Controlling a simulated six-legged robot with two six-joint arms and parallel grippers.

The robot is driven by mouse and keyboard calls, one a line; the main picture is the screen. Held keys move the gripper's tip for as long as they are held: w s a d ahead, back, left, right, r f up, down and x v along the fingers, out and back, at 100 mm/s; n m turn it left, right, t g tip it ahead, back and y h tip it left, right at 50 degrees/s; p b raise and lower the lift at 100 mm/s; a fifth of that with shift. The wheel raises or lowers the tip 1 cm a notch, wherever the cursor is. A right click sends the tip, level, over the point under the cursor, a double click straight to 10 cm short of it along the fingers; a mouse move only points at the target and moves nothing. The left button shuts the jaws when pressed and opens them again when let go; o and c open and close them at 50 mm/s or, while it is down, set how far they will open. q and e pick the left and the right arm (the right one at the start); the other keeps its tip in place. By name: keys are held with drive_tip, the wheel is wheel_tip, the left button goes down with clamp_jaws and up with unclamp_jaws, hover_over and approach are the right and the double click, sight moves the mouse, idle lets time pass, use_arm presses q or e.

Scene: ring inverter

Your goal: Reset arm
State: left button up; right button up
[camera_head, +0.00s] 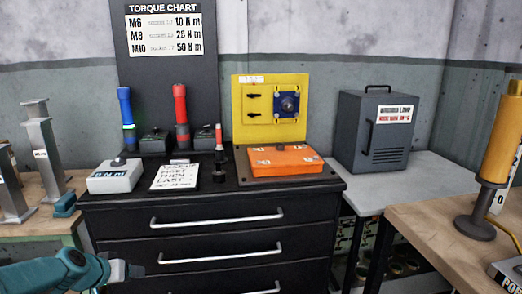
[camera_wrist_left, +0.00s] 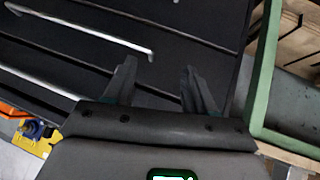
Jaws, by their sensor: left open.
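My left arm comes in at the lower left of the head view, and its gripper (camera_head: 122,272) is in front of the black drawer cabinet (camera_head: 210,212). In the left wrist view the left gripper (camera_wrist_left: 158,85) has its two fingers apart with nothing between them. The dark cabinet front (camera_wrist_left: 160,35) with its pale handles lies beyond the fingers there. My right gripper is in neither view.
On the cabinet stand an orange box (camera_head: 284,160), a yellow panel (camera_head: 270,108), a white box (camera_head: 115,176), a paper note (camera_head: 174,177), and blue (camera_head: 126,117) and red (camera_head: 181,117) upright tools. A grey case (camera_head: 375,132) and a yellow cylinder (camera_head: 501,135) stand to the right.

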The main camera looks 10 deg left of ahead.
use_arm(q)
drive_tip(key=s+d+f+g+h, duration=0.15)
drive_tip(key=s+d+f, duration=0.25)
drive_tip(key=d+f, duration=0.6)
drive_tip(key=s+d+f+g+h, duration=0.1)
drive_tip(key=s+d+f+g, duration=0.2)
drive_tip(key=s+d+f, duration=0.55)
drive_tip(key=s+d+f+m+g+h, duration=0.1)
drive_tip(key=s+d+f+g, duration=0.3)
drive_tip(key=s+d+f, duration=0.95)
wheel_tip(320, 180, up, 26)
drive_tip(key=s+a+p, duration=0.1)
drive_tip(key=p, duration=2.2)
drive_tip(key=shift+s, duration=0.4)
drive_tip(key=shift+a+f, duration=0.1)
drive_tip(key=shift+f, duration=0.05)
drive_tip(key=shift+w, duration=0.1)
